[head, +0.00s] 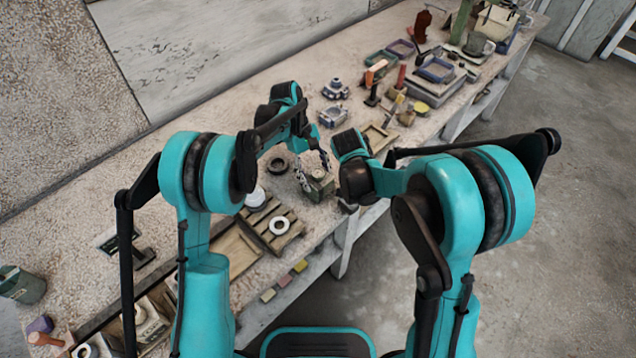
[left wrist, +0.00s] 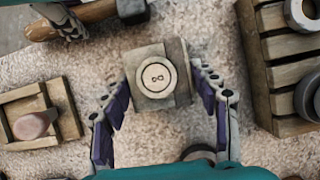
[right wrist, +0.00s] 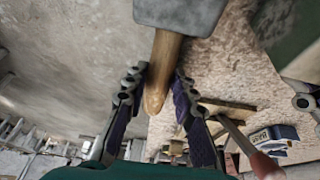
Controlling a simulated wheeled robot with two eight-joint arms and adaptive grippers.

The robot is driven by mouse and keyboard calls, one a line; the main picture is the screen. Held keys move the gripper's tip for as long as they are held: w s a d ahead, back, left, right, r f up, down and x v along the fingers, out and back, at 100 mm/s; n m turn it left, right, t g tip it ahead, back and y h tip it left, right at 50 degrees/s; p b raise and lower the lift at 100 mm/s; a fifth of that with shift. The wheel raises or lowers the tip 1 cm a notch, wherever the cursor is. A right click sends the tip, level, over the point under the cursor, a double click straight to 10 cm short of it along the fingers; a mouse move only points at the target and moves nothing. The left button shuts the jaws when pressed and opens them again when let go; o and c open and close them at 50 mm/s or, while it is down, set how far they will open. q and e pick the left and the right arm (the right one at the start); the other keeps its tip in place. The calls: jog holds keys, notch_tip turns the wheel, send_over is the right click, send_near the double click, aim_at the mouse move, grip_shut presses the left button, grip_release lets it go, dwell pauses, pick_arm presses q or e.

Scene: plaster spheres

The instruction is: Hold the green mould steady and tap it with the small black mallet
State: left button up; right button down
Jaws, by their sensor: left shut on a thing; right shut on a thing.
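The green mould (head: 318,187) is a block on the bench near its front edge, dull grey-green, with a pale round plug marked with a figure on top in the left wrist view (left wrist: 157,76). My left gripper (head: 315,168) is shut on it, a finger on either side (left wrist: 160,92). The mallet has a dark grey-black head (right wrist: 182,12) and a wooden handle (right wrist: 162,75). My right gripper (right wrist: 156,92) is shut on the handle. In the left wrist view the mallet head (left wrist: 132,10) is beyond the mould, with a gap between them. In the head view my right arm largely hides the mallet.
A dark ring (head: 277,165) lies behind. A wooden frame (head: 378,138) and several tools and trays lie to the right. The bench's front edge is close.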

jog(key=w+a, duration=0.3)
jog(key=shift+w+a, duration=0.1)
jog(key=shift+w, duration=0.15)
jog(key=shift+s+d, duration=1.7)
jog(key=shift+s, duration=0.15)
pick_arm(q)
jog(key=o, duration=1.5)
jog(key=shift+r, duration=0.1)
jog(key=v, duration=0.7)
jog(key=shift+a, duration=0.1)
